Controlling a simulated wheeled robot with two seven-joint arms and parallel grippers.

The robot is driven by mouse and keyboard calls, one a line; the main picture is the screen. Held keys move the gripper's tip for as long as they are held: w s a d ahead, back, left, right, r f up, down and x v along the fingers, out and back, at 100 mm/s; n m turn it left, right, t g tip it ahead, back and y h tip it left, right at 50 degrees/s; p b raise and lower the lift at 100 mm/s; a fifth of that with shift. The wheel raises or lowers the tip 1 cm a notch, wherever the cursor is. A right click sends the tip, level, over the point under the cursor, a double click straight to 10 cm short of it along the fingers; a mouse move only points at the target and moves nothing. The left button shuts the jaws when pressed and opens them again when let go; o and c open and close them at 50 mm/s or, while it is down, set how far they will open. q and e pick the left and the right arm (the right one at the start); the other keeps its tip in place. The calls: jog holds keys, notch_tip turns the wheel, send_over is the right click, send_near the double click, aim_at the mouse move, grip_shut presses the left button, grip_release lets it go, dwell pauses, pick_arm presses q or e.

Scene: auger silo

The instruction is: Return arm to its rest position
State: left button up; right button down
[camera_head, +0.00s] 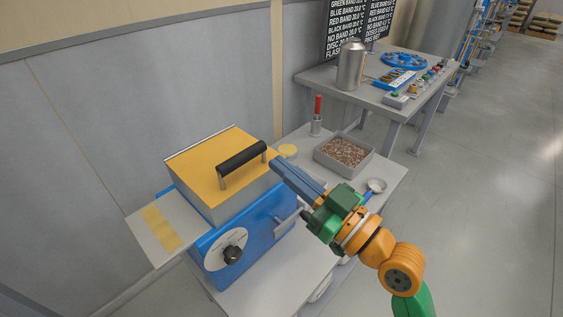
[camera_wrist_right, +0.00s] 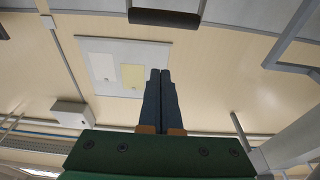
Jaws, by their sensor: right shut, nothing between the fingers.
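My right arm comes in from the lower right in the head view. Its gripper (camera_head: 281,170) is shut and empty, with its blue-grey fingers together. The fingertips are close to the black handle (camera_head: 242,163) on the yellow lid (camera_head: 215,175) of the blue machine (camera_head: 243,236); I cannot tell the exact gap. In the right wrist view the shut fingers (camera_wrist_right: 160,75) point toward a wall panel, and a dark bar, probably the handle (camera_wrist_right: 163,17), shows beyond them, apart from the tips. My left gripper is not in view.
The machine stands on a grey bench (camera_head: 389,172) with a tray of brown grains (camera_head: 343,152), a red-handled tool (camera_head: 317,117), a yellow disc (camera_head: 288,151) and a small scoop (camera_head: 376,186). A second table (camera_head: 312,79) behind holds a metal canister (camera_head: 350,65). Open floor (camera_head: 480,210) lies at right.

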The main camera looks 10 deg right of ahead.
jog(key=s+d+f+m+g+h, duration=0.1)
jog(key=s+f+g+h, duration=0.15)
jog(key=f, duration=0.75)
jog(key=s+d+f+m+g+h, duration=0.15)
jog(key=f+g+h, duration=0.25)
jog(key=f, duration=0.6)
jog(key=s+d+f+m+g+h, duration=0.3)
jog(key=s+d+f+g+h, duration=0.3)
jog(key=s+f, duration=0.7)
notch_tip(320, 180, down, 15)
jog(key=s+g, duration=0.2)
jog(key=s, duration=0.1)
jog(key=s+d+f, duration=0.2)
jog(key=s+f, duration=0.8)
jog(key=s, duration=0.1)
jog(key=shift+s+d+n+g+y, duration=0.25)
jog(key=shift+d+n+g+y, duration=0.1)
jog(key=shift+d+g, duration=0.1)
jog(key=shift+a, duration=0.1)
